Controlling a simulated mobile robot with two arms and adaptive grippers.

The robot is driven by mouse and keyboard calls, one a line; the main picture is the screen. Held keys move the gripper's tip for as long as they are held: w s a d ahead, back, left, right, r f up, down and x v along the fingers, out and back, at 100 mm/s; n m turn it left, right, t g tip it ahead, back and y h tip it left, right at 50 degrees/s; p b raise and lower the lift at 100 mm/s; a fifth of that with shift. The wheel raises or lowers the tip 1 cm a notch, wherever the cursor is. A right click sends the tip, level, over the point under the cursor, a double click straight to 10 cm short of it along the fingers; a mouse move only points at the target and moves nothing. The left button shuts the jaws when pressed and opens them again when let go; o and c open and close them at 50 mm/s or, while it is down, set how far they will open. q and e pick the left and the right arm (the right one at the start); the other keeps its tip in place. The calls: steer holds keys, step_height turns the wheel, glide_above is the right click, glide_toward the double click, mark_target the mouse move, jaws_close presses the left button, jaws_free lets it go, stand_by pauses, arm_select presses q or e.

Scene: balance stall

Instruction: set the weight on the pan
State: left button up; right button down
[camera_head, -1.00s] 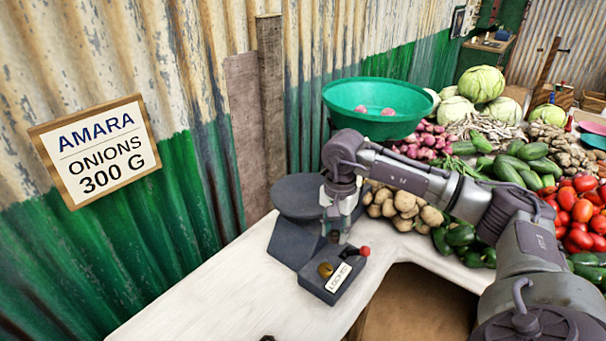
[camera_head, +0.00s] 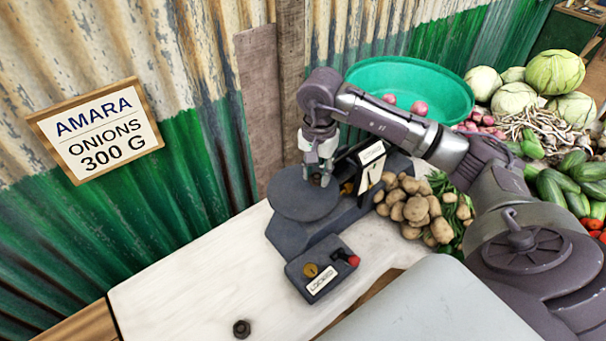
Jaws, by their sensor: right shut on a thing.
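The balance has a dark round pan (camera_head: 303,196) on its left side, above a dark base (camera_head: 308,238). My right gripper (camera_head: 322,181) points down over the right part of this pan. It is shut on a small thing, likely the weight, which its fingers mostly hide. I cannot tell whether this touches the pan. A small dark weight-like piece (camera_head: 241,328) lies on the table at the front. My left gripper is out of view.
A lock box (camera_head: 320,276) with a red-knobbed lever sits before the balance. Potatoes (camera_head: 416,208) lie right of it, and a green basin (camera_head: 440,88) with onions stands behind. A sign (camera_head: 97,128) reads AMARA ONIONS 300 G. The white table (camera_head: 190,288) is mostly clear at front left.

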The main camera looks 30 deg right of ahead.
steer(key=p, duration=0.1)
glide_above(303, 189)
steer(key=f, duration=0.2)
steer(key=shift+s+f, duration=0.25)
steer(key=shift+f, duration=0.05)
steer(key=shift+w+f, duration=0.15)
steer(key=shift+f+p, duration=0.35)
step_height(303, 189, down, 3)
steer(key=shift+f+p, duration=0.1)
steer(key=shift+p, duration=0.6)
steer(key=shift+f, duration=0.25)
steer(key=c, duration=0.8)
jaws_free()
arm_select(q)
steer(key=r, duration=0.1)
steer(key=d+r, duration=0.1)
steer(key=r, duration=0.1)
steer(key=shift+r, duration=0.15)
